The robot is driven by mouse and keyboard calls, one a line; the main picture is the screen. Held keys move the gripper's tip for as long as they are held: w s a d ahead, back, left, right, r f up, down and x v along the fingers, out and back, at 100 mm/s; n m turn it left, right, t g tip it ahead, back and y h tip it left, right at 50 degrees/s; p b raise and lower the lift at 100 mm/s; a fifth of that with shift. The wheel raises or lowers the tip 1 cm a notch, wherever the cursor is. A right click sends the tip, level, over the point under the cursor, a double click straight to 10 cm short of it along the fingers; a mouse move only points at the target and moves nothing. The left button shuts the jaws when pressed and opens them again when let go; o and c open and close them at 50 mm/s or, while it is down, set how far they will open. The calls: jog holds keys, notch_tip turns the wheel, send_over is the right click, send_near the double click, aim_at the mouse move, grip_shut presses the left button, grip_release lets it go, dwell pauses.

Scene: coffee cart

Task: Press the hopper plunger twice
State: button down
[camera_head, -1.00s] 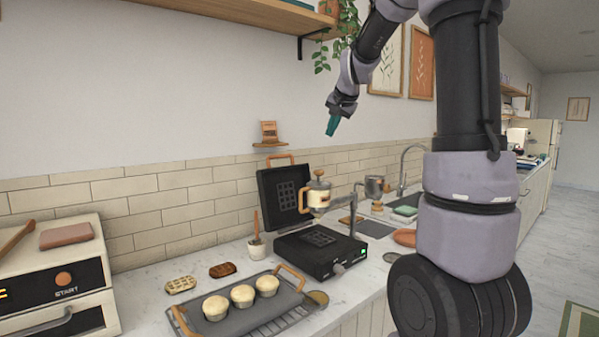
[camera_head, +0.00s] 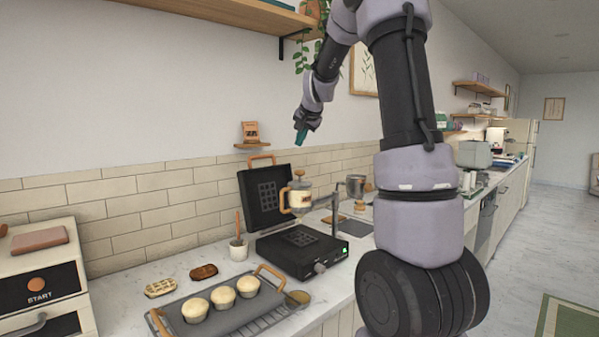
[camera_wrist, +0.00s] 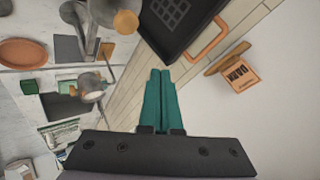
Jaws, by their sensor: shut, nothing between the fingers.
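The hopper (camera_head: 300,197) is a cream canister with a wooden side handle, held on an arm over the open black waffle iron (camera_head: 302,252). Its plunger knob (camera_head: 298,173) sticks up from the lid. In the wrist view the round wooden knob (camera_wrist: 126,22) shows at the top, left of the waffle iron's lid (camera_wrist: 178,22). My gripper (camera_head: 300,137) is shut and empty, its teal fingers pointing down in the air above the hopper, clear of it. The shut fingers also fill the middle of the wrist view (camera_wrist: 160,75).
A tray (camera_head: 240,312) with muffins and two waffles lie left of the iron. A small shelf with a box (camera_head: 250,132) is on the wall behind. A toaster oven (camera_head: 40,285) stands far left.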

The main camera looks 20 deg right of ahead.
aim_at(300, 171)
jog(key=shift+f, duration=3.25)
jog(key=shift+f, duration=0.4)
jog(key=shift+f, duration=0.75)
jog(key=shift+r, duration=0.1)
dwell(0.3)
jog(key=shift+r, duration=1.05)
jog(key=shift+r, duration=2.5)
